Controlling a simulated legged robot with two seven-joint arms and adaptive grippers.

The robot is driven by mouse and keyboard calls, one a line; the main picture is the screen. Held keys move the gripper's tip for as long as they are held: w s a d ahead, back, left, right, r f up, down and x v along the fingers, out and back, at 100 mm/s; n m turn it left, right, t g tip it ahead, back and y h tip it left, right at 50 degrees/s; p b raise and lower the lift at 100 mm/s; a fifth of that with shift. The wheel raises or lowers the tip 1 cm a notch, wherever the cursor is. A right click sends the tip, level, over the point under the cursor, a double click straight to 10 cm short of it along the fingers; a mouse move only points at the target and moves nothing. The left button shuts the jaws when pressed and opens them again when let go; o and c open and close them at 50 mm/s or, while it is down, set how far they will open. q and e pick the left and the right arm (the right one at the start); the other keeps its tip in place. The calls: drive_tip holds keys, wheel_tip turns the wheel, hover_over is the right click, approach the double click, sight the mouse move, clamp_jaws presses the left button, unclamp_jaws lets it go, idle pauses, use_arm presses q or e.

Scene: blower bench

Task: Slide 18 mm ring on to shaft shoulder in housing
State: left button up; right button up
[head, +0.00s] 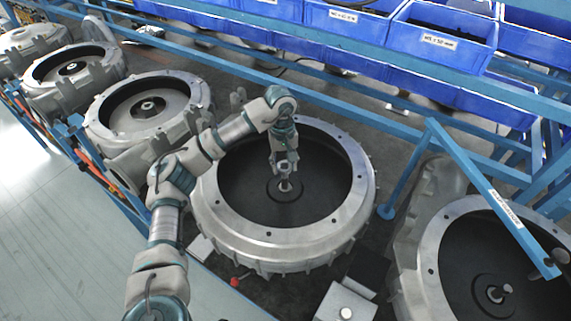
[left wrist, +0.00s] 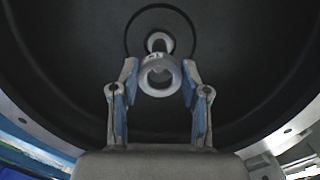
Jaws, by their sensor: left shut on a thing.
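The housing (head: 362,203) is a large round grey casting with a bolted rim and a dark interior, in the middle of the head view. A short pale shaft (head: 285,186) stands at its centre; it also shows in the left wrist view (left wrist: 159,41). My left gripper (head: 284,166) reaches down over the shaft. In the left wrist view its fingers (left wrist: 160,84) are shut on the grey 18 mm ring (left wrist: 160,93). The ring overlaps the near side of the shaft in that view; I cannot tell the gap between them. My right gripper is not in view.
Other housings stand at the left (head: 150,106) and at the right (head: 440,225). Blue bins (head: 440,42) line the back behind blue rails. A slanted blue bar (head: 490,195) crosses the right side. A white box (head: 345,303) sits at the front.

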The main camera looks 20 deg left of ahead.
sight(285, 177)
use_arm(q)
drive_tip(key=shift+f+b, duration=0.45)
drive_tip(key=shift+f, duration=0.15)
idle(0.3)
drive_tip(key=shift+f+b, duration=1.85)
drive_tip(key=shift+f, duration=0.75)
drive_tip(key=shift+d+f+b, duration=0.1)
drive_tip(key=shift+f+b, duration=0.25)
drive_tip(key=shift+f, duration=0.15)
drive_tip(key=shift+f, duration=0.45)
drive_tip(key=shift+s+d+f+b, duration=0.1)
drive_tip(key=shift+b, duration=0.2)
drive_tip(key=shift+r, duration=0.35)
drive_tip(key=shift+s, duration=0.1)
idle(0.8)
